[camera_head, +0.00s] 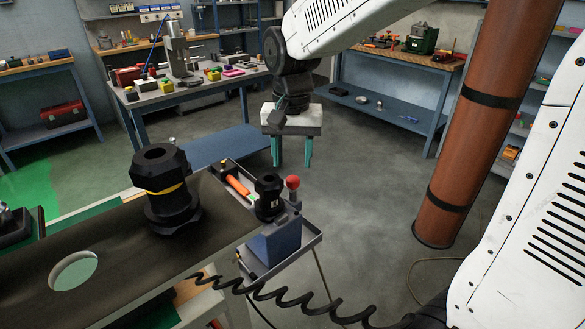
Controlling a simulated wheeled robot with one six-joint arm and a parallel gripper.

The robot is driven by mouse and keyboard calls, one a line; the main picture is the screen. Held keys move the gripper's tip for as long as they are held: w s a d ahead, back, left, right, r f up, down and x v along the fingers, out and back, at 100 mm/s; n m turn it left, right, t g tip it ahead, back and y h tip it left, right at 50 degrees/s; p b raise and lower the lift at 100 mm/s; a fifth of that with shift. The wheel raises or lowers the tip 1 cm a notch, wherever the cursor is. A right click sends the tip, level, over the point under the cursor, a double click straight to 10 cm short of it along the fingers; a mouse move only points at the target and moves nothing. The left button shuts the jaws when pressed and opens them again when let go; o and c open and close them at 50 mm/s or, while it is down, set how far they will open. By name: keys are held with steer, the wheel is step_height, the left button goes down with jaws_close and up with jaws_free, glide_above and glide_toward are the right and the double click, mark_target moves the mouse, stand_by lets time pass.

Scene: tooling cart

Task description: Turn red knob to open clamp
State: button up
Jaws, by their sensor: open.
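A small round red knob (292,182) sits upright on top of a grey clamp-like fixture (296,199) at the right side of the tooling cart. A black fitting (269,197) stands just left of the knob, above a blue block (275,242). My gripper (292,164) hangs from the arm with its two teal fingers pointing down. The fingers are apart and nothing is between them. In the picture the fingertips appear just above the knob; I cannot tell the distance in depth. The clamp's jaws cannot be made out.
The cart tray (312,240) also holds an orange-handled tool (238,186). A large black fitting with a yellow band (163,189) stands on the dark plate (120,262) at the left. A black coiled cable (290,299) crosses in front. Floor to the right is clear up to a brown column (476,130).

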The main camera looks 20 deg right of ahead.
steer(key=shift+r, duration=1.5)
steer(key=shift+n, duration=0.3)
steer(key=s+d+n, duration=0.2)
steer(key=s, duration=0.9)
steer(key=s+d+n+t, duration=0.1)
steer(key=s+d+n, duration=0.1)
steer(key=s, duration=0.9)
steer(key=shift+d+f+n, duration=0.3)
steer(key=shift+d+n, duration=0.05)
steer(key=shift+n, duration=0.05)
